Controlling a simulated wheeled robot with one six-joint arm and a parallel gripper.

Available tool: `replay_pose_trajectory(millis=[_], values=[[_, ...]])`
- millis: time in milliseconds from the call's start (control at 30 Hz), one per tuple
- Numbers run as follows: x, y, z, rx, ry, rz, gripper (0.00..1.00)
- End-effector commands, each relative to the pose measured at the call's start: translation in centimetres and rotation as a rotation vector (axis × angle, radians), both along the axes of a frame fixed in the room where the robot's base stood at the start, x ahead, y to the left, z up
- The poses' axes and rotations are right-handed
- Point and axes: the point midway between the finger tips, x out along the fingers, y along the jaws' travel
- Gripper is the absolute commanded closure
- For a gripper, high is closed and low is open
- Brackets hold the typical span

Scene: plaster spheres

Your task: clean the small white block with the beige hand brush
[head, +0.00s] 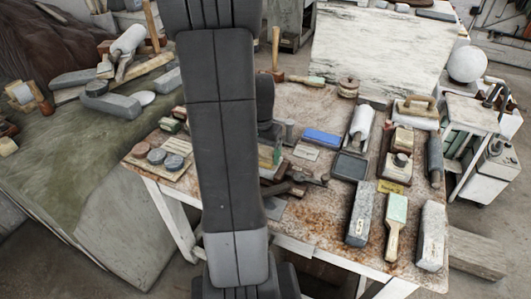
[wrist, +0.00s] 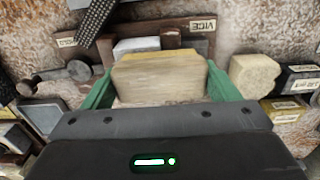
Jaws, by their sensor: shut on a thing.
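My gripper (wrist: 162,90) is shut on the beige hand brush (wrist: 158,78), with a green finger on each side of its wide, pale body. A small white block (wrist: 140,45) shows just beyond the brush in the wrist view, by the dark jaws of a vice (wrist: 185,28). The brush hides the block's near part, so I cannot tell whether they touch. In the head view my arm covers most of the gripper and the block; part of the vice (head: 300,178) shows to the right of the arm.
A cream lump (wrist: 255,75) and dark labelled boxes (wrist: 297,80) lie close to the right of my gripper. A dark hammer-like tool (wrist: 60,75) lies to its left. The worktable (head: 310,225) also carries a blue block (head: 322,138) and several stone blocks towards the right.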

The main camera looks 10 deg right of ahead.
Motion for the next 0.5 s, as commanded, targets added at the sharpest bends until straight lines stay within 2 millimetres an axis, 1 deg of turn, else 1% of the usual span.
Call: replay_pose_trajectory(millis=[167, 367, 500], values=[[0.44, 0.72, -0.03, 0.0, 0.0, 0.0, 0.37], [0.37, 0.58, -0.06, 0.0, 0.0, -0.001, 0.37], [-0.01, -0.03, -0.01, 0.0, 0.0, -0.002, 0.37]])
